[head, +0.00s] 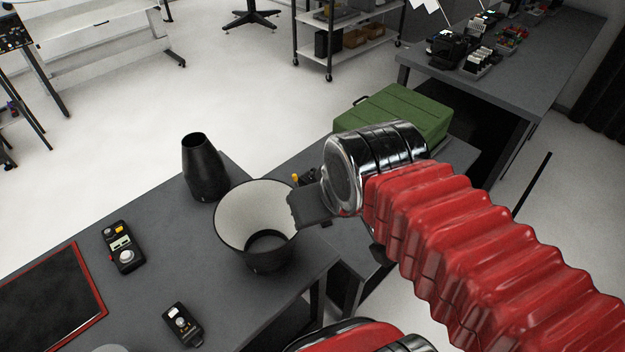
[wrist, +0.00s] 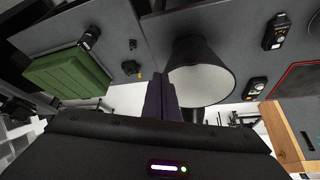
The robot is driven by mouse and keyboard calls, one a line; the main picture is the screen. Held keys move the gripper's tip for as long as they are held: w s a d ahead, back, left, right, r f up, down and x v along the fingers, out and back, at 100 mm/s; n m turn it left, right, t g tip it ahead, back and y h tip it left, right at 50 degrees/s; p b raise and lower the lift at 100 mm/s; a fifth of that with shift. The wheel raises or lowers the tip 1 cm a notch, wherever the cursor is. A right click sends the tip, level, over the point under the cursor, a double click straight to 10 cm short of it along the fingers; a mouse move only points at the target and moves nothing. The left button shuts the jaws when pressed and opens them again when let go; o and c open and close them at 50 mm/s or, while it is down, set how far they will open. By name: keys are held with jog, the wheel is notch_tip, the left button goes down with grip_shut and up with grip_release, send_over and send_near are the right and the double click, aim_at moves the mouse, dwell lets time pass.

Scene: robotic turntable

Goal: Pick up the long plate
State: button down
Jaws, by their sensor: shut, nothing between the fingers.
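I cannot make out a long plate for certain in either view. My gripper (head: 300,208) is a dark shape at the end of my arm, beside the right rim of a flared black shade with a white inside (head: 256,225). In the wrist view my gripper's fingers (wrist: 160,82) are together, with nothing seen between them, and the shade (wrist: 200,72) is just to their right. I cannot tell whether they touch it.
A red-edged dark panel (head: 48,300) is at lower left. A green case (head: 392,112) stands behind my arm. A wooden piece (wrist: 290,138) shows in the wrist view.

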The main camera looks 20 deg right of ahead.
aim_at(314, 179)
jog(key=c, duration=2.5)
grip_release()
jog(key=shift+c, duration=0.2)
